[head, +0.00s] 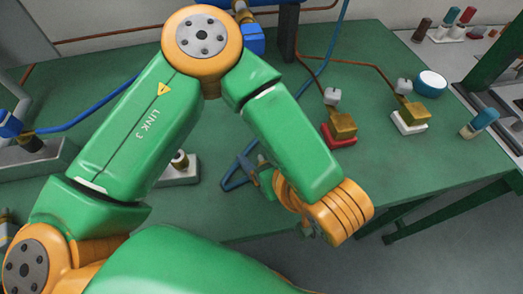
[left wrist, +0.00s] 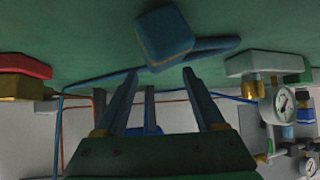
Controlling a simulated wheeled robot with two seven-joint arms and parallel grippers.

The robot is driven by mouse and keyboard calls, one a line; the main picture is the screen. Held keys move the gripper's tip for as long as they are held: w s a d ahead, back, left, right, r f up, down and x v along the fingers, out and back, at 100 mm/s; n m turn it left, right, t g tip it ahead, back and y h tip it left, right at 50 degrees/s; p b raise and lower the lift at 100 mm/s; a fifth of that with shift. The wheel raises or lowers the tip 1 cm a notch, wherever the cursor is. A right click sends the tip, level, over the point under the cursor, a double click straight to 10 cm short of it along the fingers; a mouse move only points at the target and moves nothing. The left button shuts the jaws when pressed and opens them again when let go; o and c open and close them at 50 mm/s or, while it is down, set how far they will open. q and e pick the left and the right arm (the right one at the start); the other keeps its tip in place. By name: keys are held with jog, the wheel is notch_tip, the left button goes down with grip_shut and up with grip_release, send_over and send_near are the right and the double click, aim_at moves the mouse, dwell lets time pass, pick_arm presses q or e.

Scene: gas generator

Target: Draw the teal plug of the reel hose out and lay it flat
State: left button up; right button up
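My left gripper (head: 262,172) is over the near middle of the green table, partly hidden by its own wrist. In the left wrist view its two fingers (left wrist: 160,73) stand apart with a gap between the tips. A dull blue block (left wrist: 165,38) with a blue loop (left wrist: 215,46) lies just beyond the tips; I cannot tell whether it touches them. The blue loop also shows in the head view (head: 234,181). I cannot tell whether this block is the teal plug. My right gripper is not in view.
A red-based brass fitting (head: 342,124) and a white-based one (head: 410,116) stand right of the gripper. A white block (head: 180,172) is to its left. Gauges (left wrist: 284,101) show in the left wrist view. The table's front right is clear.

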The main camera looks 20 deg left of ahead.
pick_arm(q)
jog(key=v, duration=0.7)
dwell(0.6)
